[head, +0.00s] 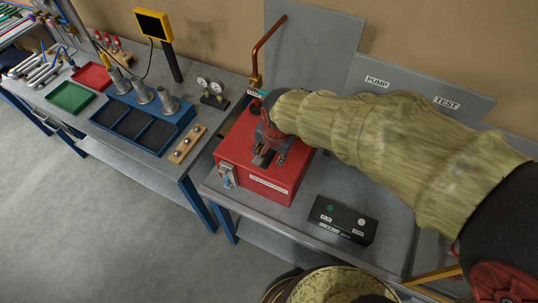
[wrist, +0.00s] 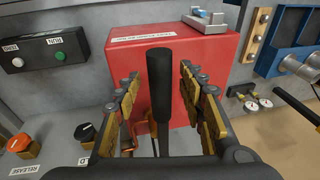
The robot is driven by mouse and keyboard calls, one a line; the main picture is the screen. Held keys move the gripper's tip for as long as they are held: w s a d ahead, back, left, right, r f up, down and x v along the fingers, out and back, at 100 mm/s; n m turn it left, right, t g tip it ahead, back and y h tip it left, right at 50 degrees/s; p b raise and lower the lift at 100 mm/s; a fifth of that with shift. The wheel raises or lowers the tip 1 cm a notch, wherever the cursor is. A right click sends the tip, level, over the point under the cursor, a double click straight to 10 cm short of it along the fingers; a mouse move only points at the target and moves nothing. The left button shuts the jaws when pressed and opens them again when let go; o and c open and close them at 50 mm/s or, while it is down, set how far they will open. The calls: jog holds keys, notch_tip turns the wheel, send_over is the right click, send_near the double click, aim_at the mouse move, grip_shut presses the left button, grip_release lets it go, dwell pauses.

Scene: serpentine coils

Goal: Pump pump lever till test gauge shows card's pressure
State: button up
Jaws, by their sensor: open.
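A black upright handle, which looks like the pump lever (wrist: 161,90), stands between the fingers of my gripper (wrist: 159,78) in the wrist view. The fingers are open, with a visible gap on each side of the handle. In the head view my gripper (head: 270,138) is over the red box (head: 262,172), and my sleeved arm covers much of the area under the PUMP (head: 377,81) and TEST (head: 447,103) signs. I cannot make out the test gauge or the card with its pressure.
A black button box (head: 343,219) is at the bench front. A copper pipe (head: 262,55) rises behind the red box. Two small gauges (head: 212,90) stand left, beside a blue tray (head: 140,118).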

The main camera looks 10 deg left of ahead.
jog(key=v, duration=1)
dwell(1.8)
jog(key=s+d+f+n+t+b, duration=0.1)
jog(key=s+d+f+b, duration=0.2)
jog(key=d, duration=0.5)
jog(key=s+d+f+n+t+h+b, duration=0.1)
jog(key=s+d+f+b, duration=0.2)
jog(key=s+d+b, duration=0.2)
jog(key=s+d+f+n+t+b, duration=0.1)
jog(key=s+d+f+n+b, duration=0.1)
jog(key=d+b, duration=0.6)
jog(key=shift+s+d+f, duration=0.8)
jog(key=shift+s+d, duration=0.25)
jog(key=shift+d, duration=0.25)
